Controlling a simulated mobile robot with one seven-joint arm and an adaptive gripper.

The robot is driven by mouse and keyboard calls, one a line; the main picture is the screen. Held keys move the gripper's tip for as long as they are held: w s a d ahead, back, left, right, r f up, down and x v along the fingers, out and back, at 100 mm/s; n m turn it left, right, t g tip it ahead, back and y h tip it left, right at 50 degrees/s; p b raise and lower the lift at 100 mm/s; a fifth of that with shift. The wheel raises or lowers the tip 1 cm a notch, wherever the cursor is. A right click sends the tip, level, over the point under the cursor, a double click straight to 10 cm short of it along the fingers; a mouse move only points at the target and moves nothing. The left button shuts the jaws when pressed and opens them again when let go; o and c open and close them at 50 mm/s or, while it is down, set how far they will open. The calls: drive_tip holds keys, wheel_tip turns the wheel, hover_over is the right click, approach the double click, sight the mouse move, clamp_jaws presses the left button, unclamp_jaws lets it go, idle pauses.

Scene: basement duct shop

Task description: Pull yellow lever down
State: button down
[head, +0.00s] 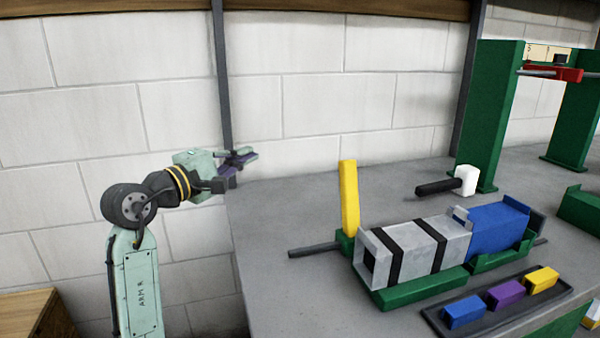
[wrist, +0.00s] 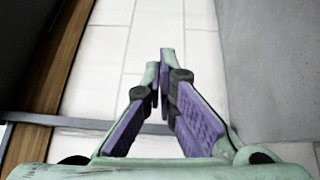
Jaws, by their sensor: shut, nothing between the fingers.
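The yellow lever (head: 349,198) stands nearly upright on the bench, on a green mount at the left end of a green base (head: 425,287). A grey duct piece (head: 415,250) with black bands and a blue block (head: 497,226) lie beside it. My gripper (head: 250,156) is left of the lever, near the wall and around the bench's left edge, apart from everything. In the wrist view my gripper (wrist: 160,68) has its fingertips together and nothing between them. The lever is not in the wrist view.
A dark tray (head: 435,323) with blue, purple and yellow blocks lies at the bench's front. A white-headed mallet (head: 464,180) lies behind the duct. A green frame (head: 490,110) stands at the right. The grey bench top (head: 275,215) is clear left of the lever, except for a dark rod (head: 312,251).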

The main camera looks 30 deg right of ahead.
drive_tip(key=s+d+f+g, duration=0.3)
drive_tip(key=s+d+g, duration=0.2)
drive_tip(key=d, duration=0.2)
drive_tip(key=shift+f+m, duration=0.3)
drive_tip(key=shift+f, duration=0.1)
drive_tip(key=s+d+p, duration=0.2)
drive_tip(key=d+p, duration=0.1)
drive_tip(key=d, duration=0.6)
drive_tip(key=shift+s, duration=0.4)
drive_tip(key=shift+s+r, duration=0.15)
